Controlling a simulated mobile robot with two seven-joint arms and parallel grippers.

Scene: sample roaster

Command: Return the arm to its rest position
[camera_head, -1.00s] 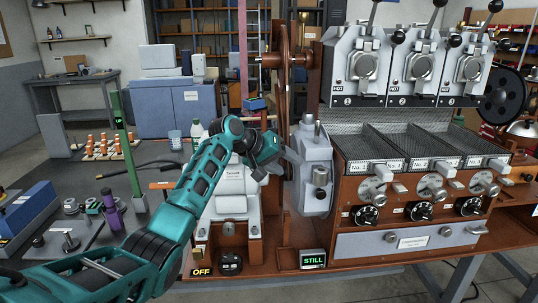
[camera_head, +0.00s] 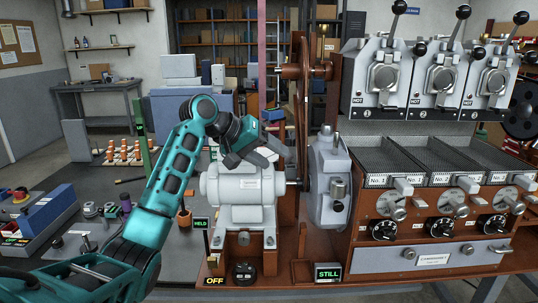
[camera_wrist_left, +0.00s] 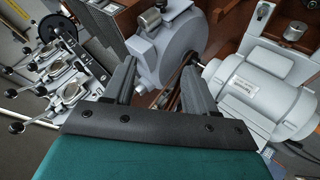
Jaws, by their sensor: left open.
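My teal left arm comes in from the left in the head view. Its gripper (camera_head: 268,153) is above and in front of the grey motor (camera_head: 238,188) on the wooden roaster stand. In the left wrist view the two dark fingers (camera_wrist_left: 158,85) stand apart with nothing between them. Beyond them are the grey round housing (camera_wrist_left: 165,45) and the motor (camera_wrist_left: 262,85). The fingers look clear of both, though the exact gap cannot be told. My right gripper is in neither view.
The sample roaster (camera_head: 428,250) stands at the right with trays, knobs and levers. Signs read OFF (camera_head: 214,281), STILL (camera_head: 328,273) and HELD (camera_head: 201,223). A wooden wheel (camera_head: 303,85) rises behind the housing. Small items lie on the dark bench (camera_head: 62,240) at left.

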